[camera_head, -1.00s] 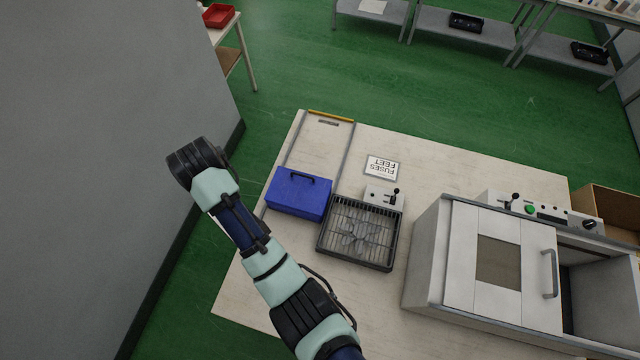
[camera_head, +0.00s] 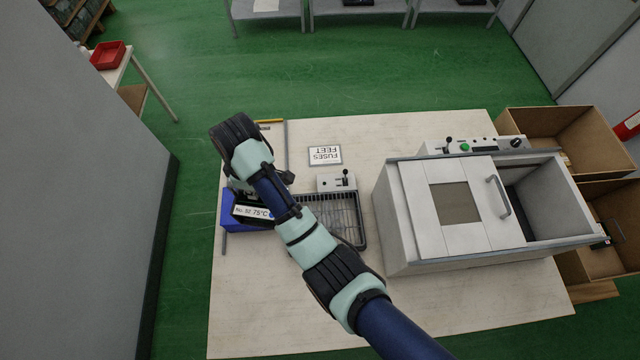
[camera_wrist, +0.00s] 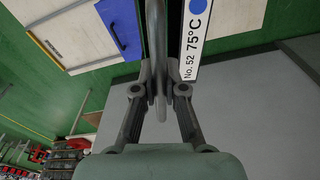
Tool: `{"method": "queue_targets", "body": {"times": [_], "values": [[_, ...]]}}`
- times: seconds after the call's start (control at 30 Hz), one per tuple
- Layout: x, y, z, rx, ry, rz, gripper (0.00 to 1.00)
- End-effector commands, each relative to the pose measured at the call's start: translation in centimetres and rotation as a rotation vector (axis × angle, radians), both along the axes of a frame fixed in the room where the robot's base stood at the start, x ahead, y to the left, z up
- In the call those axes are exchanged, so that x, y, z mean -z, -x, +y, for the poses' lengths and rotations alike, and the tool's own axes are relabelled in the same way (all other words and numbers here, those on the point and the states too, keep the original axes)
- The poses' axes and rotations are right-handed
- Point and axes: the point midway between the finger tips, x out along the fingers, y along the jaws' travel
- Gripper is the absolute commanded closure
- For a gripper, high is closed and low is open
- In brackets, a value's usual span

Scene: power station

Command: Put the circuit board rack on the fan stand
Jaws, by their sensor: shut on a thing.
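My gripper (camera_wrist: 160,92) is shut on the grey handle (camera_wrist: 154,40) of the circuit board rack. In the head view the rack (camera_head: 253,211) shows as a dark body with a white label reading "No. 52 75°C", under my wrist. The label also shows in the wrist view (camera_wrist: 194,42). Most of the rack and the fingers are hidden by my arm in the head view. The fan stand (camera_head: 352,222), a black-framed square with a wire grille, lies on the table just right of the rack. My forearm covers its left and middle parts.
A blue box (camera_head: 230,220) is on the table, partly behind the rack. A small switch box (camera_head: 337,183) stands behind the fan stand. The large grey oven-like cabinet (camera_head: 455,205) is to the right. A "FUSES FEET" sign (camera_head: 324,155) lies farther back. The front table area is clear.

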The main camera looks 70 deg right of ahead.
Motion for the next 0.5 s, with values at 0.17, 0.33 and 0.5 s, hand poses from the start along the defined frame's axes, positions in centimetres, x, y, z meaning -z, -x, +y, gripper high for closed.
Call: {"method": "queue_targets", "body": {"times": [0.17,0.33,0.5], "values": [[0.9,3.5,-5.1,-0.053,-0.006,-0.001,1.00],[1.4,6.4,-8.5,-0.100,-0.009,-0.004,1.00],[1.9,9.2,-11.3,-0.141,-0.012,-0.011,1.00]]}}
